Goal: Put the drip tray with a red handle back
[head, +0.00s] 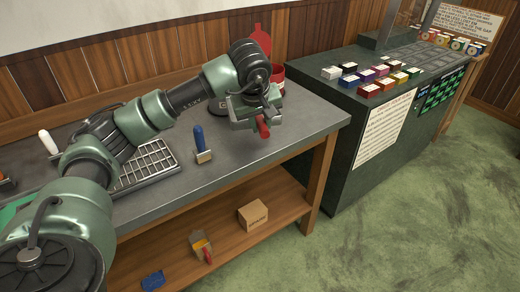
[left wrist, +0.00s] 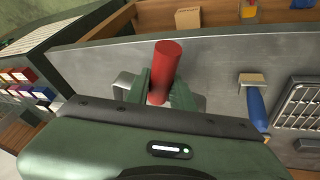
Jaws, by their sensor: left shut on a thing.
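My left gripper (head: 262,122) is over the right part of the grey workbench top, with its fingers pointing down. It is shut on a red handle (head: 264,129). In the left wrist view the red handle (left wrist: 168,62) is a plain cylinder between the green fingers (left wrist: 160,88), its free end sticking out toward the bench's front edge. The tray body behind the handle is mostly hidden by the gripper, so I cannot tell whether it touches the bench. My right gripper is in neither view.
A blue-handled tool (head: 201,146) and a wire grid tray (head: 148,163) are left of the gripper. A red can (head: 278,73) stands behind it. The shelf below holds a cardboard box (head: 253,215). A dark cabinet (head: 345,120) with coloured blocks stands at right.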

